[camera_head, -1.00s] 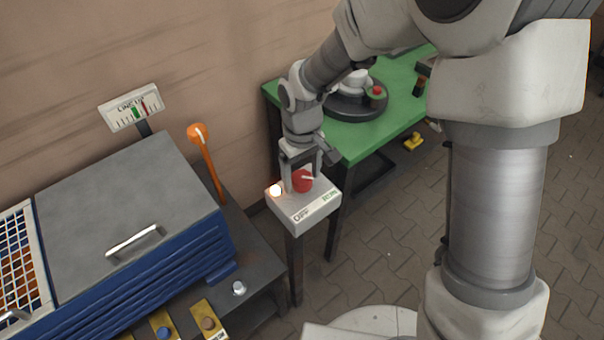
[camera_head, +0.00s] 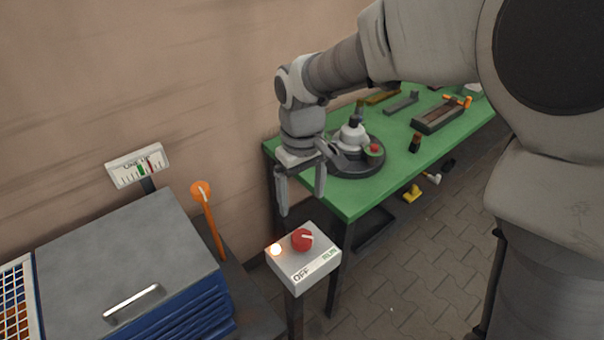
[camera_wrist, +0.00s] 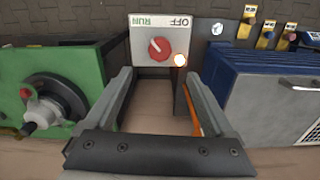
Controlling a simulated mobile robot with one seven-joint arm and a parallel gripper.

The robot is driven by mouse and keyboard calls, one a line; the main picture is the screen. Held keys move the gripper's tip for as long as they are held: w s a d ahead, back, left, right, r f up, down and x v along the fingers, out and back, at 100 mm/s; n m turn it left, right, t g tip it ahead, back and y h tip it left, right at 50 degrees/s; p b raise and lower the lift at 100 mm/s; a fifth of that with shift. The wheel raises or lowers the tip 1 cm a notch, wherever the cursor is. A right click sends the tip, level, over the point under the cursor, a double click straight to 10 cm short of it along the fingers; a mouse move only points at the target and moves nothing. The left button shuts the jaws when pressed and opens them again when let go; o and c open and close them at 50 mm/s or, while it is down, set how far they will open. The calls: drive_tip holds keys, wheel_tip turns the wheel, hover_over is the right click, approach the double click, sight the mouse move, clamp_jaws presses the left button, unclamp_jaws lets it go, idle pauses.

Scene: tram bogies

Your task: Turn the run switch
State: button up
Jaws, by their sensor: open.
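The run switch is a red round knob (camera_head: 302,239) with a white pointer line, on top of a pale box (camera_head: 304,262) on a post. The box is marked OFF at left and RUN at right, and the pointer leans toward the RUN side. A lamp (camera_head: 275,249) beside the knob glows. In the wrist view the knob (camera_wrist: 159,48) shows beyond the fingertips, its pointer toward RUN. My gripper (camera_head: 302,205) is open and empty, pointing down above the box and apart from the knob.
A green table (camera_head: 375,195) with a round fixture stands behind and right of the box. A grey-lidded blue cabinet (camera_head: 130,260) and an upright orange lever (camera_head: 207,220) are at left. A gauge (camera_head: 138,166) stands behind. Paved floor is free at right.

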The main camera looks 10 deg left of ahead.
drive_tip(key=shift+r, duration=2.25)
